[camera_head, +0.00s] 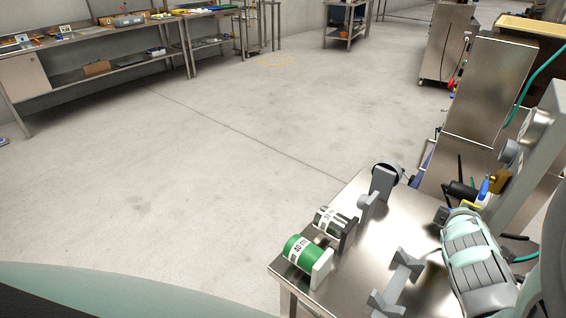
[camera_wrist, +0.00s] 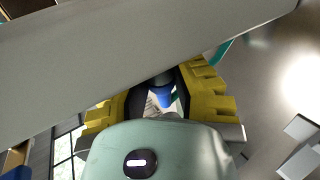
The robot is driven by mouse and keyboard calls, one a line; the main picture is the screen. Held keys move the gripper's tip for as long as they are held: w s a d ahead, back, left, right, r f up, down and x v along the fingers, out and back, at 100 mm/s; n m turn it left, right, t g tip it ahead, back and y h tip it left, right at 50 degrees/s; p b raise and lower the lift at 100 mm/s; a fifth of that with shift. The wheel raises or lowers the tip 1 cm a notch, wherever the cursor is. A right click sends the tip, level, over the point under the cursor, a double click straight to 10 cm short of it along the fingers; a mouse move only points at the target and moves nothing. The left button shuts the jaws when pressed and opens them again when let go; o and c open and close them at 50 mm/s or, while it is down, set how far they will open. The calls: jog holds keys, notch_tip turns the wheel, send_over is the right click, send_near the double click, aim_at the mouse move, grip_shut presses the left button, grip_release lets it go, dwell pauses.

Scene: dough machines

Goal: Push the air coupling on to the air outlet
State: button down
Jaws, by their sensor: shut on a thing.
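My gripper (camera_head: 476,200) is at the right in the head view, beside a grey upright post (camera_head: 530,150). In the wrist view its yellow ridged fingers are shut on the blue air coupling (camera_wrist: 164,94). The coupling also shows in the head view as a small blue body (camera_head: 484,188). The brass air outlet (camera_head: 498,180) sticks out of the post just beyond the coupling. The two look very close, but I cannot tell whether they touch or are joined. In the wrist view the post hides the outlet.
A steel table (camera_head: 345,210) below my arm holds a green roller (camera_head: 300,252), a dark roller (camera_head: 330,220) and grey brackets (camera_head: 408,262). A teal hose (camera_head: 524,258) hangs near the post. A steel machine (camera_head: 488,90) stands behind. The floor to the left is clear.

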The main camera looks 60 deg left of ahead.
jog(key=shift+w+d, duration=0.15)
jog(key=shift+d, duration=0.1)
jog(key=c, duration=1.1)
grip_release()
jog(key=shift+c, duration=0.2)
jog(key=o, duration=0.3)
jog(key=shift+d, duration=0.25)
jog(key=shift+o, duration=0.4)
jog(key=shift+a, duration=0.15)
jog(key=o, duration=0.4)
jog(key=shift+a, duration=0.1)
jog(key=shift+s+r, duration=0.3)
jog(key=shift+s, duration=0.1)
jog(key=shift+p+v, duration=0.7)
jog(key=shift+v, duration=1.05)
